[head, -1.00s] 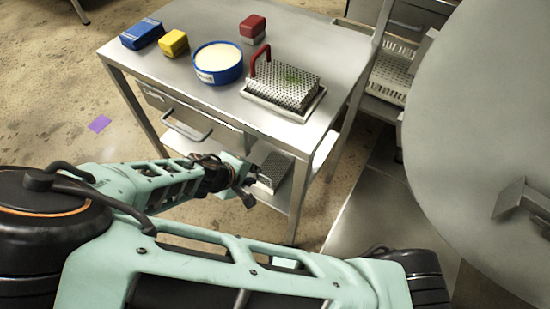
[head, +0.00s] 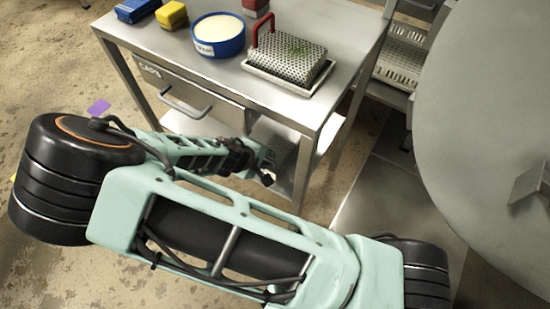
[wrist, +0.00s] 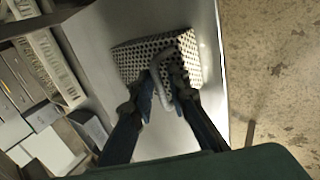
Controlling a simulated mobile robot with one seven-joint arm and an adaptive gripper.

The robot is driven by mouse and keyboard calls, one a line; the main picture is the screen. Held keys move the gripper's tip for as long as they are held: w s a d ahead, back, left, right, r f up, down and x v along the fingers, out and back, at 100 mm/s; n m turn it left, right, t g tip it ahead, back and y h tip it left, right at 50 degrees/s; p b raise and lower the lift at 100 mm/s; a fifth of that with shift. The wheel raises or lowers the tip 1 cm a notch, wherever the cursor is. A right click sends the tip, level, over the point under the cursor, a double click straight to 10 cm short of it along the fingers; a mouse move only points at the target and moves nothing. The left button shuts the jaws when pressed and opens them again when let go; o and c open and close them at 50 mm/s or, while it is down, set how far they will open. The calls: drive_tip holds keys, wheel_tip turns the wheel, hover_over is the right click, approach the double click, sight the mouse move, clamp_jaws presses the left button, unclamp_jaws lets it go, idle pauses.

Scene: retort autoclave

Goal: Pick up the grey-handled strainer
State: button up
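The grey-handled strainer (wrist: 135,58) is a perforated metal box on the lower shelf of the cart. Its grey arched handle (wrist: 162,88) stands toward my wrist camera. In the head view the strainer (head: 282,145) is partly hidden behind my arm. My gripper (wrist: 164,80) is open, with one dark finger on each side of the handle and visible space between them. I cannot tell whether either finger touches it. In the head view my gripper (head: 268,168) is small and partly hidden, in front of the lower shelf.
On the cart's top (head: 222,80) stand a red-handled strainer (head: 285,55) in a tray (head: 262,86), a blue tub (head: 222,48) and blue, yellow and red blocks. A drawer (head: 205,95) hangs between top and shelf. A large grey round door (head: 480,120) is at right.

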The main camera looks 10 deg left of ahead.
clamp_jaws()
drive_tip(key=shift+r, duration=0.2)
idle(0.5)
